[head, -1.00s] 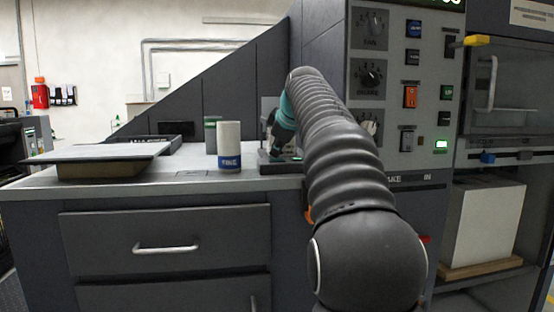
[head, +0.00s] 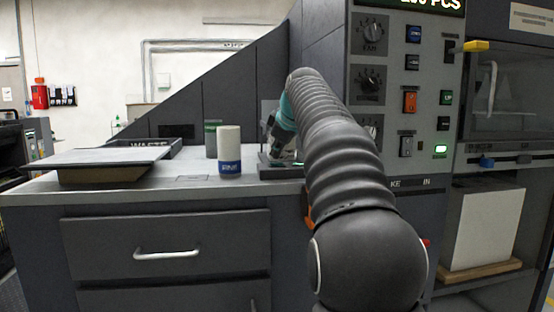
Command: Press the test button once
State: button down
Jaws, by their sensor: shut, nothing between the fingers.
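The control panel (head: 427,100) stands right of centre. My gripper (head: 279,148) is beyond my arm, low over the counter and left of the panel, partly hidden by the arm. It is shut and empty, apart from the panel buttons.
A white and blue can (head: 229,150) and a green-lidded jar (head: 210,140) stand on the counter (head: 120,190).

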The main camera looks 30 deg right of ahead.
aim_at(277, 163)
jog(key=shift+r, duration=0.25)
notch_tip(277, 163, up, 5)
jog(key=p, duration=0.5)
jog(key=shift+a+f, duration=0.1)
dwell(0.8)
jog(key=s+a+f+m+g, duration=0.1)
jog(key=s+a+f+m, duration=0.3)
jog(key=s+a, duration=0.55)
jog(key=s+a+f+m+g, duration=0.1)
jog(key=s+a+f, duration=0.3)
jog(key=s+f, duration=0.9)
jog(key=s+a+f+m+g, duration=0.1)
jog(key=s+a+f+m, duration=0.2)
jog(key=s+f, duration=1)
jog(key=shift+s+a+f+g+y, duration=0.2)
jog(key=shift+s+a+g+y, duration=0.1)
jog(key=shift+s+a, duration=0.75)
jog(key=shift+w+a, duration=0.15)
jog(key=shift+w, duration=0.05)
